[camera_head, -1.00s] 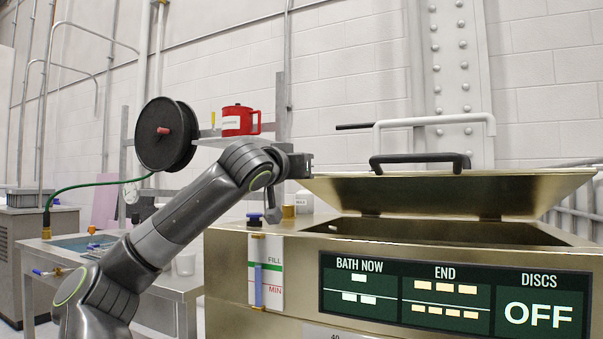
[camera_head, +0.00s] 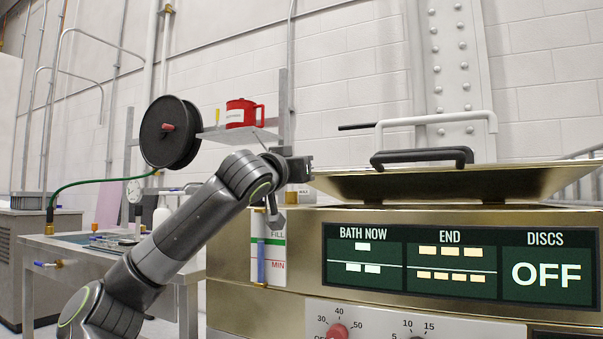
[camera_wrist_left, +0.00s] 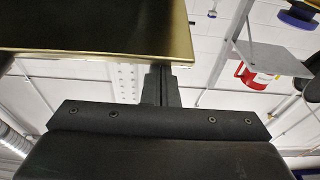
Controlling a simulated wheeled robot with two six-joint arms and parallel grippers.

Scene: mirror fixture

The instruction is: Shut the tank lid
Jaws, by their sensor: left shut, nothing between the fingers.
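The brass-coloured tank (camera_head: 232,265) stands at the right of the head view. Its lid (camera_head: 520,182), with a black handle (camera_head: 420,157), sits above the tank top and is seen low from the front, its underside showing. The tank opening is hidden from this height, and I cannot tell how wide the gap is. My left gripper (camera_head: 302,168) is shut and empty at the lid's left corner. In the left wrist view the shut fingers (camera_wrist_left: 160,85) are at the edge of a brass panel, apparently the lid (camera_wrist_left: 90,30); contact is unclear. My right gripper is not in view.
The tank front carries a display (camera_head: 455,262), dials (camera_head: 338,331) and a level gauge (camera_head: 270,245). A red jug (camera_head: 240,112) stands on a shelf left of the tank, near a black reel (camera_head: 168,145). A metal bench (camera_head: 95,248) is at the left.

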